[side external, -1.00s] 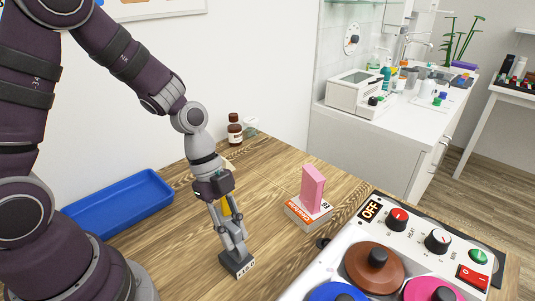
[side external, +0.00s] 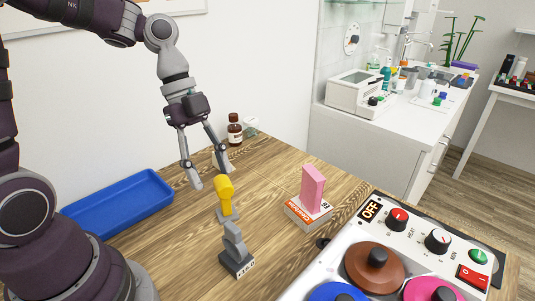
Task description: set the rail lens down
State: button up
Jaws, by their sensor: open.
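The rail lens appears to be the grey upright piece (side external: 233,240) on a dark block base with a white label. It stands upright on the wooden table (side external: 275,240), and nothing grips it. My gripper (side external: 208,171) is open and empty, above and behind it, clear of it. A yellow-topped piece (side external: 224,190) on a grey foot stands just behind the rail lens, close below my fingers. I cannot tell how wide the gap between the two pieces is.
A blue tray (side external: 75,224) lies at the left. A pink block (side external: 312,188) stands on a box (side external: 308,213). A control panel with knobs (side external: 450,262) fills the front right.

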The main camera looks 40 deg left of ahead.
jog(key=s+a+r+n+t+y, duration=0.1)
jog(key=s+r+n+t+y, duration=0.1)
jog(key=n, duration=0.7)
jog(key=s+a+r+n+t+y, duration=0.1)
jog(key=s+r+n+t+y, duration=0.1)
jog(key=n, duration=0.7)
jog(key=shift+s+t+y, duration=0.3)
jog(key=shift+t, duration=0.5)
jog(key=shift+r, duration=0.1)
